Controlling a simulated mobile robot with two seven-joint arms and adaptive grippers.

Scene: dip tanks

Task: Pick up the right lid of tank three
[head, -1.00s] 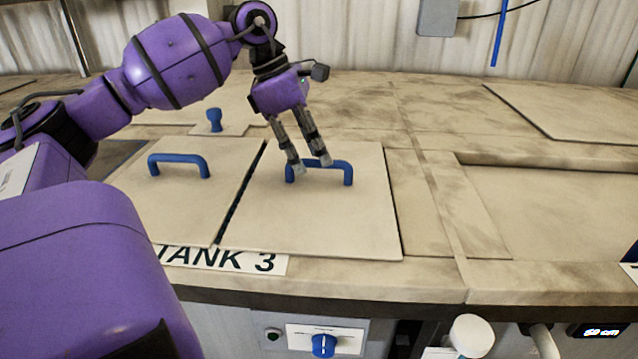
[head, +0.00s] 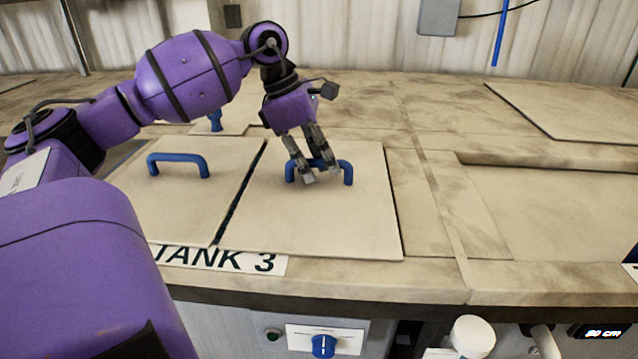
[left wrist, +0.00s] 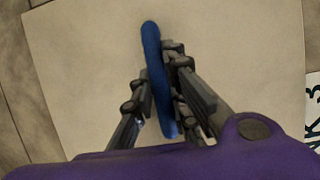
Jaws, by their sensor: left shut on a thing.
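The right lid of tank three (head: 330,225) is a flat beige square lying on the tank top. It carries a blue bar handle (head: 348,175). My left gripper (head: 320,177) is down at this handle, shut on it, with a finger on either side of the bar. In the left wrist view the blue handle (left wrist: 152,60) runs between the fingers (left wrist: 158,118), and the lid (left wrist: 90,50) fills most of the picture. The lid looks flat and level. My right gripper is not in view.
The left lid (head: 185,215), with its own blue handle (head: 178,160), lies close beside it across a narrow dark gap. A "TANK 3" label (head: 225,259) is at the front edge. A small lid with a blue knob (head: 215,121) is behind. A blue dial (head: 323,346) is below.

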